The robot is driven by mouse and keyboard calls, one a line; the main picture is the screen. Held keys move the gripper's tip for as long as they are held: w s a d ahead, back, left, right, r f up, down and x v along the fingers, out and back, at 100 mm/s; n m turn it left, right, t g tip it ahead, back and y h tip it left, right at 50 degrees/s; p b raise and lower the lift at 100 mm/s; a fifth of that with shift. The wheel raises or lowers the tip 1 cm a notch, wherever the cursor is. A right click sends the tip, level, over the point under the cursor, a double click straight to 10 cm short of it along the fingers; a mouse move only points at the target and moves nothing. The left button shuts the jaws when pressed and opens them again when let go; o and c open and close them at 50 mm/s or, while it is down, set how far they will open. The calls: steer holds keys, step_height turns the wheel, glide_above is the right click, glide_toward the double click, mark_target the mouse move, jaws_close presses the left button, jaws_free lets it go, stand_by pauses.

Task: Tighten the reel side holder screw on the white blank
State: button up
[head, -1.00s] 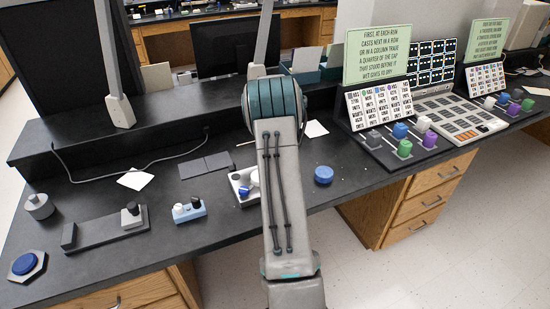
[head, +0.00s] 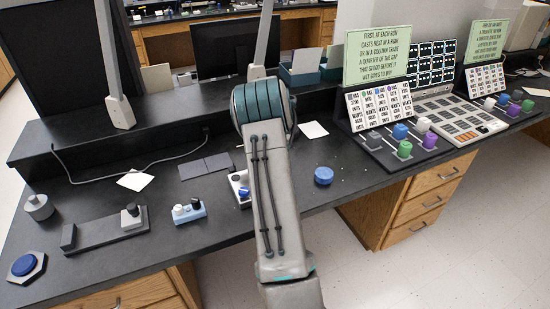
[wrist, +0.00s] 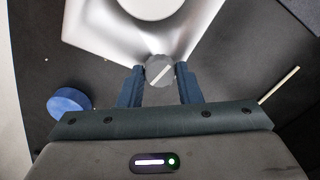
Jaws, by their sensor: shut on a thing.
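The white blank (wrist: 100,38) fills the upper part of the wrist view as a pale, shiny piece with a round raised form at the top. At its near edge is a grey round screw head (wrist: 159,71) with a white line across it. My gripper (wrist: 160,82) has its two blue fingers on either side of this head, shut on it. My gripper is hidden there.
A blue disc (head: 323,175) lies right of my arm. A light blue block (head: 189,212) with knobs and a long grey holder (head: 105,232) stand to the left. Panels with coloured knobs (head: 403,149) stand at right. A thin pale stick (wrist: 279,84) lies near my gripper.

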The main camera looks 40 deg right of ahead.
stand_by(0.3)
steer(key=o, duration=1)
steer(key=shift+r, duration=0.1)
step_height(320, 180, up, 14)
steer(key=shift+f, duration=0.15)
